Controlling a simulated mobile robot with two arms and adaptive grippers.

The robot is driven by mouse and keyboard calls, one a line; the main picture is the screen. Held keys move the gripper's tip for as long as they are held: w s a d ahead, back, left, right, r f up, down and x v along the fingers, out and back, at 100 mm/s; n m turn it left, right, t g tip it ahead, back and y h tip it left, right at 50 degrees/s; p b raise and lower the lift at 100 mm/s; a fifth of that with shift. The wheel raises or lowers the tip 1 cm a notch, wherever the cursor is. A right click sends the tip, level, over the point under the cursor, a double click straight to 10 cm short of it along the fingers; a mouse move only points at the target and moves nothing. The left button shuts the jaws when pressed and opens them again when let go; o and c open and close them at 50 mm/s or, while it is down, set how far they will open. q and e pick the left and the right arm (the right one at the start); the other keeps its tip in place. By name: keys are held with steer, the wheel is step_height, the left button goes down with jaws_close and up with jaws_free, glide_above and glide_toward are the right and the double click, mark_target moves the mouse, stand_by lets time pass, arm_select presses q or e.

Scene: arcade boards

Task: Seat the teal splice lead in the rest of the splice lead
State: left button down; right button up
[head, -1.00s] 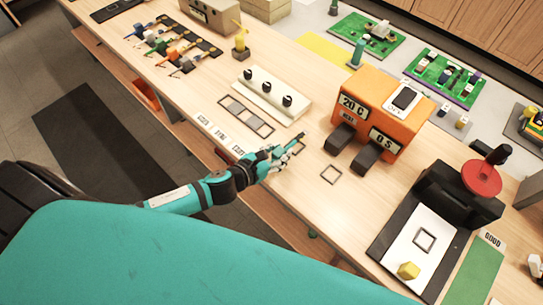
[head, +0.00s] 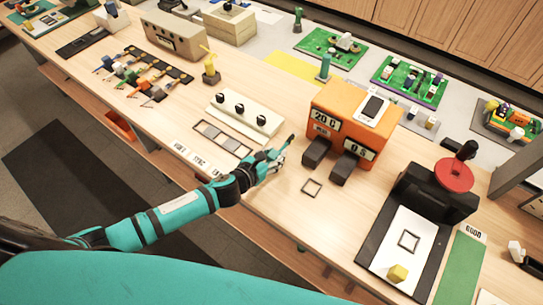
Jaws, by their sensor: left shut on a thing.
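My left gripper (head: 281,152) is above the table just left of the orange machine, shut on a small dark piece that sticks up past its fingertips. I take this piece to be the teal splice lead (head: 291,139), but it is small and mostly hidden by the fingers. Several coloured leads (head: 142,82) lie in a row by dark strips at the left of the table. I cannot tell which thing is the lead's rest. My right gripper is not in view.
The orange machine (head: 345,110) has two dark blocks in front. A white panel with black knobs (head: 240,116) and a strip of grey squares (head: 222,137) are left of the gripper. A small square outline (head: 312,188) and a black press (head: 430,195) are to the right.

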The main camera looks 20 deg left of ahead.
arm_select(q)
steer(key=shift+f+b, duration=0.55)
steer(key=shift+f, duration=0.1)
stand_by(0.3)
steer(key=c, duration=0.9)
jaws_free()
steer(key=v, duration=1.2)
